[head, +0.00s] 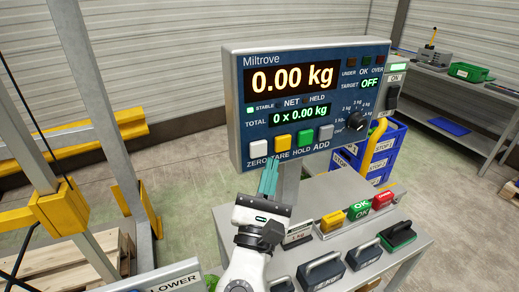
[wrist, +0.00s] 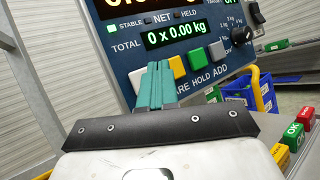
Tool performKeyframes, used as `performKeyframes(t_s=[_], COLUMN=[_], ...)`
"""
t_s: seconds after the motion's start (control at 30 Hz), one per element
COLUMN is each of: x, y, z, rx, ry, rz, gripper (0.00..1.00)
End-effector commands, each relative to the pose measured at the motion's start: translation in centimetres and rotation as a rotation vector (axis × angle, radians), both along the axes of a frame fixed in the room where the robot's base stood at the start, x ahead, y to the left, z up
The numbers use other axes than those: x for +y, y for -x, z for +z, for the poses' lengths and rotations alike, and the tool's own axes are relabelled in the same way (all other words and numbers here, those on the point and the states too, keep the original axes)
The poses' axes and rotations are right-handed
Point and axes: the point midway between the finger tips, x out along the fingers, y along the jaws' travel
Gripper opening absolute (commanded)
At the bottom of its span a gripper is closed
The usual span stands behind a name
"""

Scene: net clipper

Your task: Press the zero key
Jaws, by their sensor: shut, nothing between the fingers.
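The weighing display panel (head: 240,110) stands upright and reads 0.00 kg, with the STABLE lamp lit. Its zero key (head: 259,149) is the white one at the left of the key row, above the word ZERO. The yellow tare key (head: 282,143) is beside it. My gripper (head: 269,164) has shut teal fingers and points up at the panel, just below and between the white and yellow keys in the head view. I cannot tell whether the fingertips touch the panel.
The green hold key (head: 305,138) and grey add key (head: 326,132) continue the row. A dark knob (head: 356,122) is further right. Blue crates (head: 384,154) stand behind. A yellow frame (head: 60,208) is at left.

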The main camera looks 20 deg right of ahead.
Motion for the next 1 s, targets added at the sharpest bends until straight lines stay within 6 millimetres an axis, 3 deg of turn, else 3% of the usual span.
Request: performKeyframes(t_s=[0.3, 1.0], x=[0.0, 0.0], y=[2.4, 2.5], z=[0.0, 0.0], rx=[0.001, 0.0], ry=[0.001, 0.0], rz=[0.0, 0.0], gripper=[0.0, 0.0])
